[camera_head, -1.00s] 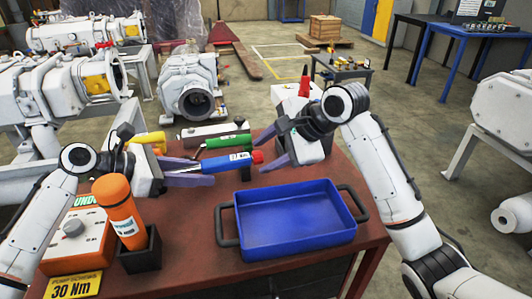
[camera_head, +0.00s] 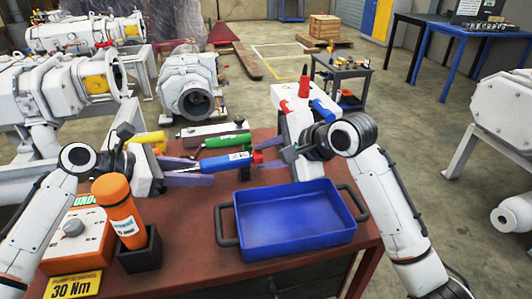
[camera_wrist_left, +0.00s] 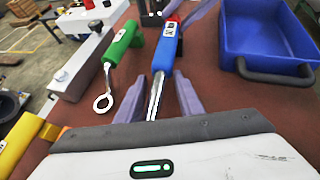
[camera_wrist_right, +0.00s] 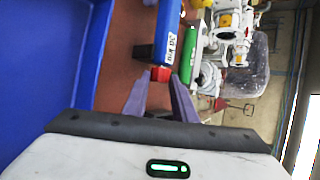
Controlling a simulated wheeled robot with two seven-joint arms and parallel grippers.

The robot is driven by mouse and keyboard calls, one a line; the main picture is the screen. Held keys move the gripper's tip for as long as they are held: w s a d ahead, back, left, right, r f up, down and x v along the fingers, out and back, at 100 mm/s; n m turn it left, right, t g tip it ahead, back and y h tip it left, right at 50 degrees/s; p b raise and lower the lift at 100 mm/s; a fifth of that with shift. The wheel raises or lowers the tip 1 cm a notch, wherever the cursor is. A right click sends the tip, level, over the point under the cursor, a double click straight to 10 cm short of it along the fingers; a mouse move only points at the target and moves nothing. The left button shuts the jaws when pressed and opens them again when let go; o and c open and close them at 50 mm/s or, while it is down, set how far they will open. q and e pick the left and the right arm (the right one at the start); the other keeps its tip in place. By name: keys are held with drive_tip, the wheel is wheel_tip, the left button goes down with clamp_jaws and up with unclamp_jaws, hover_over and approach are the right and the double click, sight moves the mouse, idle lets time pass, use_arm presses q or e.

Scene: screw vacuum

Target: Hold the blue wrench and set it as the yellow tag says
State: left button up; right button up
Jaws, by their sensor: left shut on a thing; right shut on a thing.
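The blue wrench (camera_head: 225,162) is held level above the table behind the blue tray. It has a metal shaft, a white label and a red end (camera_head: 257,156). My left gripper (camera_head: 190,172) is shut on its shaft; the left wrist view shows the blue handle (camera_wrist_left: 165,52) beyond the fingers. My right gripper (camera_head: 266,160) is shut on the red end, which also shows between its fingers in the right wrist view (camera_wrist_right: 161,73). The yellow tag (camera_head: 75,286) reads "30 Nm" at the front left. The wrench's scale is too small to read.
A blue tray (camera_head: 296,239) sits empty at the table's front right. A green wrench (camera_head: 228,141) and a yellow tool (camera_head: 150,138) lie behind the blue wrench. An orange bottle-like item (camera_head: 118,205) stands in a black holder, beside a box with a dial (camera_head: 75,230).

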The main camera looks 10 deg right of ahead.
use_arm(q)
drive_tip(key=shift+w+a+f, duration=0.1)
use_arm(e)
drive_tip(key=shift+t, duration=0.3)
drive_tip(key=o, duration=1.1)
drive_tip(key=shift+c, duration=0.2)
drive_tip(key=v, duration=1.2)
drive_tip(key=shift+d+f, duration=0.1)
